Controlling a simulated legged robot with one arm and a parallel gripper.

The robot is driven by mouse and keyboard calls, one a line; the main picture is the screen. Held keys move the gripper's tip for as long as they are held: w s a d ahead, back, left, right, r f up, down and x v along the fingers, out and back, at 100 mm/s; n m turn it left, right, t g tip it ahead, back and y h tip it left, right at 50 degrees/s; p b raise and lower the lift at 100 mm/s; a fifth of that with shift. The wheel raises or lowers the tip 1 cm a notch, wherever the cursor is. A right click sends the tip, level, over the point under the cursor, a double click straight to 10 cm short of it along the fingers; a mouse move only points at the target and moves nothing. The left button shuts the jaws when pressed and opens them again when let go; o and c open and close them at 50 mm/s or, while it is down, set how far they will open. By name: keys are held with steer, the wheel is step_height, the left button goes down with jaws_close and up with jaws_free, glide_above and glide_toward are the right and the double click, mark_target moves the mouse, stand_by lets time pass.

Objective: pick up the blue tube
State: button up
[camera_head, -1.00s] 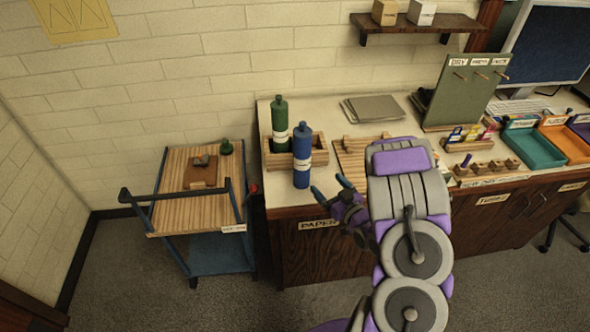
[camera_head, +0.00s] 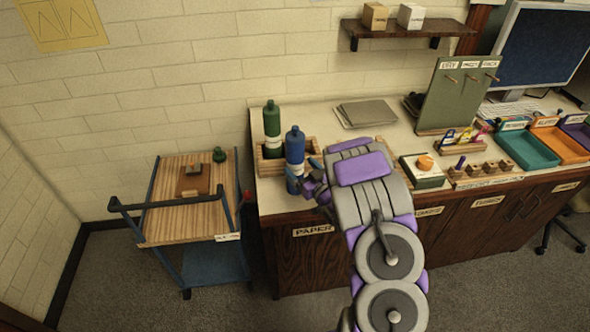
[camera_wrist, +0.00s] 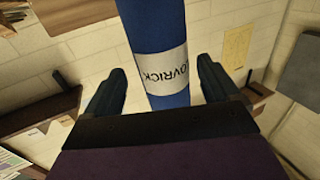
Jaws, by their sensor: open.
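The blue tube (camera_head: 294,147), bottle-shaped with a white label, stands upright near the counter's left front edge, by a wooden rack. In the wrist view the blue tube (camera_wrist: 157,30) runs between my two dark fingers, its label reading partly "LOVRICK". My gripper (camera_head: 309,177) is open at the tube's right side in the head view. In the wrist view my gripper (camera_wrist: 161,75) has a finger on each side of the tube, with gaps visible. The tube's base is out of the wrist view.
A green bottle (camera_head: 271,124) stands in the wooden rack (camera_head: 268,166) just behind the blue tube. Grey sheets (camera_head: 367,113) lie at the back of the counter. A small box with an orange item (camera_head: 425,163) is right of my arm. A cart (camera_head: 165,222) stands left.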

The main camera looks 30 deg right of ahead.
steer(key=shift+w+a+f+b, duration=0.15)
steer(key=shift+w+b, duration=0.1)
steer(key=shift+w, duration=0.65)
steer(key=shift+w+a+r+b, duration=0.1)
steer(key=shift+w+a+b, duration=0.1)
steer(key=shift+w, duration=0.65)
steer(key=shift+w+a+f+b, duration=0.15)
steer(key=shift+w+b, duration=0.1)
steer(key=shift+w, duration=0.65)
steer(key=shift+r, duration=0.15)
steer(key=c, duration=1.1)
